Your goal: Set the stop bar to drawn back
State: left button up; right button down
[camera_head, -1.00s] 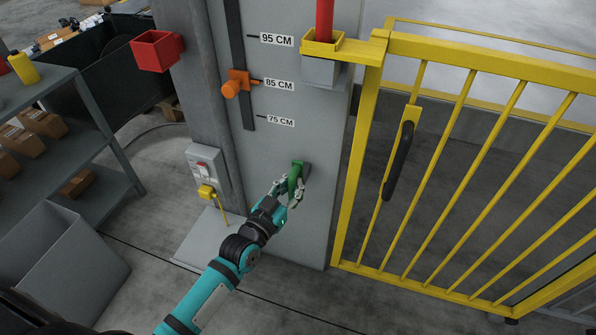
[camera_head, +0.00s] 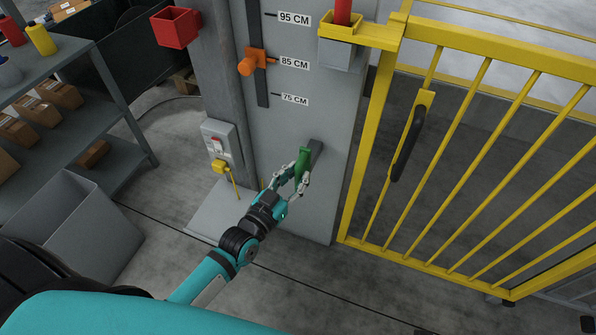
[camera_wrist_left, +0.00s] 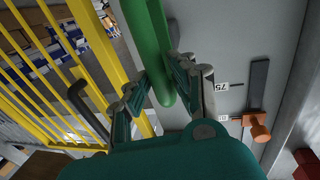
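A green handle (camera_head: 303,164) sits at the outer end of a dark grey bar (camera_head: 317,150) that sticks out from the front of the grey post (camera_head: 345,110). I take this to be the stop bar. My left gripper (camera_head: 297,180) has its fingers on either side of the green handle and looks shut on it. In the left wrist view the green handle (camera_wrist_left: 150,40) runs down between the two fingers (camera_wrist_left: 160,88). The exact finger contact is partly hidden. My right gripper is not in view.
A yellow gate (camera_head: 470,150) with a black handle (camera_head: 408,145) stands right of the post. An orange knob (camera_head: 246,67) sits on a height scale. A switch box (camera_head: 218,142) with a yellow plug is left. Shelving (camera_head: 70,130) and a grey bin (camera_head: 85,225) stand further left.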

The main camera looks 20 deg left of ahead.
pick_arm(q)
jog(key=shift+o, duration=1.5)
jog(key=shift+w, duration=0.2)
jog(key=shift+w+d, duration=0.1)
jog(key=v, duration=1.2)
